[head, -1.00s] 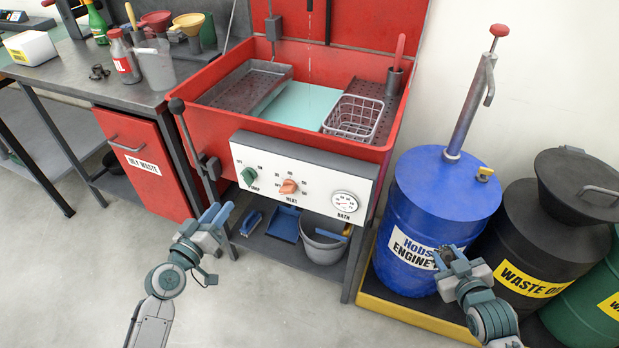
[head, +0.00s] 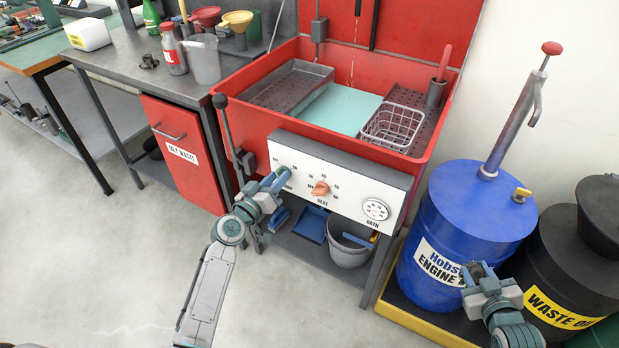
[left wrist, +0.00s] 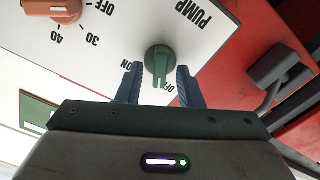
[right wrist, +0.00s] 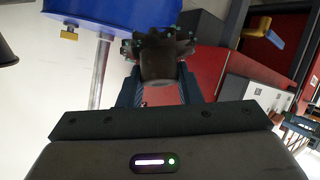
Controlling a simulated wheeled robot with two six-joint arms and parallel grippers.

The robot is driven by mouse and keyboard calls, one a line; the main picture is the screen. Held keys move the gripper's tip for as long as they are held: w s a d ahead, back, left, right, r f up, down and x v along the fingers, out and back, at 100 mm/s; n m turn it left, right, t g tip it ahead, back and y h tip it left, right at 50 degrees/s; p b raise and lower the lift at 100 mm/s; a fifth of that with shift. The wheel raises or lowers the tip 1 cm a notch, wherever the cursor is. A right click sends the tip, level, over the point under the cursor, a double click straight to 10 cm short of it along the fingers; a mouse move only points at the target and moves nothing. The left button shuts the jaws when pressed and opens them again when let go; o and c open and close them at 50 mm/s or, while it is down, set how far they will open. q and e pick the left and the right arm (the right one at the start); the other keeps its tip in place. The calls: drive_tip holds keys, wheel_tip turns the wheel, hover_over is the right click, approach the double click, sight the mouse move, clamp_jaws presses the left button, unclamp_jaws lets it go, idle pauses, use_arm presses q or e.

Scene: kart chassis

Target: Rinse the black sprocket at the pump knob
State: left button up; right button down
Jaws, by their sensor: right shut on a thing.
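The green pump knob (left wrist: 159,62) is on the white control panel (head: 340,188) of the red wash sink. In the left wrist view my left gripper (left wrist: 158,82) is open, with one finger on each side of the knob and gaps visible between. In the head view my left gripper (head: 277,180) hides most of the knob. My right gripper (right wrist: 160,88) is shut on the black sprocket (right wrist: 160,52), a dark toothed wheel with a hub. In the head view my right gripper (head: 480,272) is in front of the blue drum, low at the right; the sprocket is hard to make out there.
The red sink (head: 270,110) holds a grey tray (head: 290,86), a wire basket (head: 392,126) and pale liquid (head: 341,109). An orange heat knob (head: 320,188) is right of the pump knob. A blue drum (head: 455,220) and a black waste oil drum (head: 550,270) stand at right.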

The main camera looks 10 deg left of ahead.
use_arm(q)
clamp_jaws()
use_arm(e)
drive_tip(key=shift+f, duration=0.15)
use_arm(q)
drive_tip(key=shift+n+b, duration=0.3)
drive_tip(key=shift+n, duration=1.5)
use_arm(e)
drive_tip(key=shift+f, duration=0.1)
use_arm(q)
drive_tip(key=shift+o, duration=0.6)
unclamp_jaws()
drive_tip(key=shift+a, duration=0.1)
drive_tip(key=b+v, duration=0.1)
drive_tip(key=v, duration=1.1)
use_arm(e)
drive_tip(key=shift+f, duration=0.6)
use_arm(q)
drive_tip(key=shift+f, duration=0.1)
